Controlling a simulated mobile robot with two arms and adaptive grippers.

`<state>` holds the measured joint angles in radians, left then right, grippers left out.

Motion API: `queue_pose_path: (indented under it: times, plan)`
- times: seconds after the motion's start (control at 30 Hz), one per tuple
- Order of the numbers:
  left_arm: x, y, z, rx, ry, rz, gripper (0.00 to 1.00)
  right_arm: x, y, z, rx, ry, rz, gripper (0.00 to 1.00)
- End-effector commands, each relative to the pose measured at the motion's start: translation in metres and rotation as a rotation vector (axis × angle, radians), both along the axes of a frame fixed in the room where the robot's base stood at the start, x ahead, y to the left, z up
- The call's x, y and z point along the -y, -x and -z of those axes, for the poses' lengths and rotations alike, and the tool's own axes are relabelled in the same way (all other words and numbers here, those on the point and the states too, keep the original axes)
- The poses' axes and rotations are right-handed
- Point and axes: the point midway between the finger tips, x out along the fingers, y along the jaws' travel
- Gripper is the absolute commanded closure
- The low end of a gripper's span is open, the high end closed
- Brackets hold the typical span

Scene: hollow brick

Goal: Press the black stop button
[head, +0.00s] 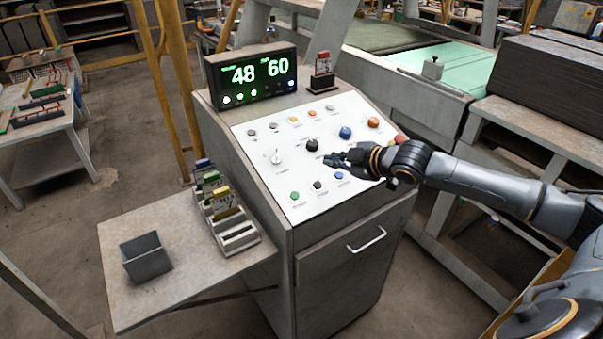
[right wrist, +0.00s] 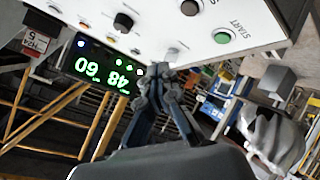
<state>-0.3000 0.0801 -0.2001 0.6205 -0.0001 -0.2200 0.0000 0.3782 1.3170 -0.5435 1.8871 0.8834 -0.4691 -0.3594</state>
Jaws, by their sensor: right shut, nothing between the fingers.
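The control panel (head: 270,160) is a white sloped face on a grey cabinet. A small black button (head: 317,185) sits in its front row, between a green button (head: 294,196) and a blue one (head: 339,176). In the right wrist view a dark button (right wrist: 190,7) shows at the top edge, beside the green button (right wrist: 223,38) labelled START. A larger black knob (head: 311,145) is mid-panel. My right gripper (head: 328,159) is shut and empty over the panel, just behind the small black button and right of the knob. Contact with the panel cannot be told. My left gripper is out of view.
A display (head: 252,78) reading 48 and 60 stands on the cabinet's back edge. A white selector lever (head: 276,157) and other coloured buttons are on the panel. A side shelf (head: 190,285) holds a card rack (head: 240,238) and a dark open box (head: 146,258).

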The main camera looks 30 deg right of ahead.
Motion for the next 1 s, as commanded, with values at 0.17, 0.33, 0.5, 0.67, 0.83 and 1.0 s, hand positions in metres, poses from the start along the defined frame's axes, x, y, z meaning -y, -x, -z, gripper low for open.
queue_pose_path:
  times: [0.17, 0.33, 0.5, 0.67, 0.83, 1.0]
  plan:
    - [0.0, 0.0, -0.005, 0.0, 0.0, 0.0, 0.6, -0.004, 0.005, -0.014, -0.001, 0.013, -0.019, 1.0]
    - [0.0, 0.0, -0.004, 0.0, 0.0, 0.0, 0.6, -0.005, 0.005, -0.014, 0.0, 0.014, -0.02, 1.0]
    - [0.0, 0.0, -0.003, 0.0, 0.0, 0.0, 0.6, -0.005, 0.005, -0.013, 0.0, 0.013, -0.019, 1.0]
    - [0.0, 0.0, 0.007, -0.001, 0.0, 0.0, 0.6, -0.005, 0.002, -0.001, 0.001, 0.012, -0.019, 1.0]
    - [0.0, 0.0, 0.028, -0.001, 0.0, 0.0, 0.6, -0.006, -0.004, 0.022, 0.002, 0.01, -0.019, 1.0]
    - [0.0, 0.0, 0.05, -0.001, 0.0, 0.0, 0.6, -0.006, -0.01, 0.046, 0.002, 0.01, -0.019, 1.0]
